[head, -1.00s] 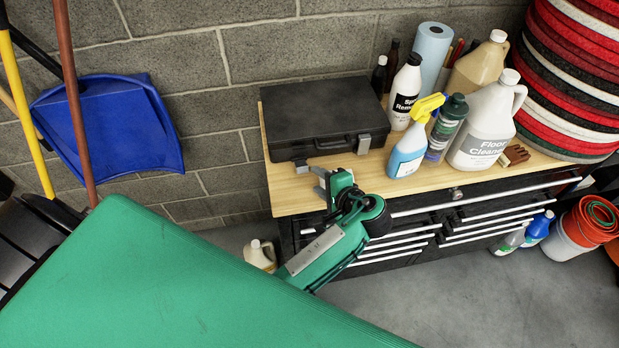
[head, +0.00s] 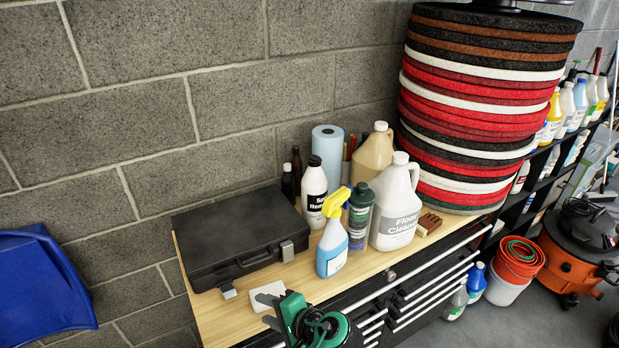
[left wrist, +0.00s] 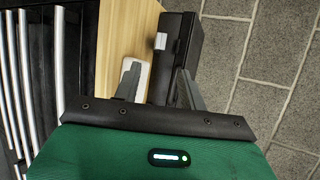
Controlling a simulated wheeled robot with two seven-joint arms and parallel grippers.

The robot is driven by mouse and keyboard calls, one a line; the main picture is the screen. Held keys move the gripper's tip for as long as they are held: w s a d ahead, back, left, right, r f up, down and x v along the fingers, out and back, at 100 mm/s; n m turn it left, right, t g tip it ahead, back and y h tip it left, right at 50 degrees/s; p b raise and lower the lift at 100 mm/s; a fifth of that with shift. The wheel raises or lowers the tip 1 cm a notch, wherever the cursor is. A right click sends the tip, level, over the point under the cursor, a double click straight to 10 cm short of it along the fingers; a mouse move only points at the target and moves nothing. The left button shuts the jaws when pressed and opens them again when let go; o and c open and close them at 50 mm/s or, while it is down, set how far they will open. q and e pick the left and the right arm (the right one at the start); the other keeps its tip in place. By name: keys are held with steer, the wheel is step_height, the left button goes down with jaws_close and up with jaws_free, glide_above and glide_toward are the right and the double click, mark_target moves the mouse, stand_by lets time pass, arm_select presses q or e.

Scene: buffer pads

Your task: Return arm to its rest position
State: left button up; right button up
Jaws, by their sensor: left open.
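My left gripper shows at the bottom of the head view (head: 272,316), by the front edge of the wooden bench top (head: 212,312). Its green wrist partly hides it there. In the left wrist view my left gripper (left wrist: 158,88) has its two grey fingers spread apart, with nothing held between them. A small white block (head: 268,294) lies on the bench top close to the fingers; it also shows beside one finger in the left wrist view (left wrist: 138,78). My right gripper is in neither view.
A black case (head: 238,232) lies just behind my left gripper. A spray bottle (head: 332,245), a floor cleaner jug (head: 394,212) and other bottles stand to its right. Stacked buffer pads (head: 480,120) rise behind. Drawers (head: 430,290) front the bench. An orange vacuum (head: 572,262) stands at right.

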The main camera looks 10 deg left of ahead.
arm_select(q)
steer(key=s+a+f+n+g+h, duration=0.25)
steer(key=s+a+f+h, duration=0.4)
steer(key=s+f, duration=0.35)
steer(key=s+a+r+n+h, duration=0.1)
steer(key=s+r+n+h, duration=0.15)
steer(key=s, duration=0.35)
steer(key=s+a+r+n+h, duration=0.1)
steer(key=s+h, duration=0.2)
steer(key=s, duration=0.2)
step_height(320, 180, down, 34)
steer(key=g+b, duration=0.2)
steer(key=s+a+f+b, duration=0.2)
steer(key=s+a+f, duration=0.1)
steer(key=s+f, duration=1.7)
steer(key=shift+f+m+g+y, duration=0.3)
steer(key=shift+f+g, duration=0.05)
steer(key=shift+f, duration=0.25)
steer(key=shift+w, duration=0.1)
